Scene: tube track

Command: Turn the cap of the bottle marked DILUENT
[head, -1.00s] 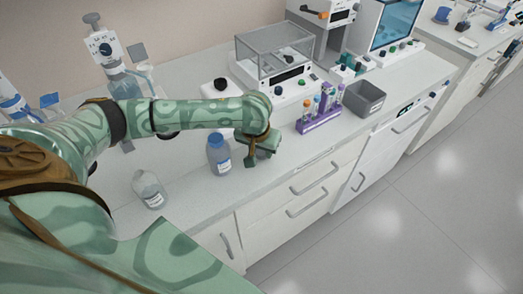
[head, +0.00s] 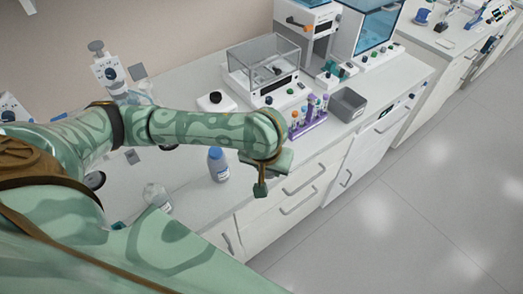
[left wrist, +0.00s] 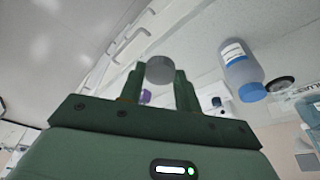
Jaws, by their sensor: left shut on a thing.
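My left gripper (head: 262,188) is over the front edge of the bench, right of a bottle with a blue cap (head: 217,163). In the left wrist view its fingers (left wrist: 160,88) are shut on a grey round cap-like piece (left wrist: 160,70). The blue-capped bottle also shows there (left wrist: 240,68), apart from the fingers and with a white label. A clear bottle (head: 157,198) with a pale label stands left of it, partly hidden by my arm; its top looks uncapped, though small. I cannot read either label, so I cannot tell which is DILUENT. My right gripper is out of view.
Behind my arm stand a white container with a black top (head: 215,101) and a balance with a clear shield (head: 262,65). A purple tube rack (head: 308,124) and a grey bin (head: 348,105) stand to the right. The bench front between bottle and rack is clear.

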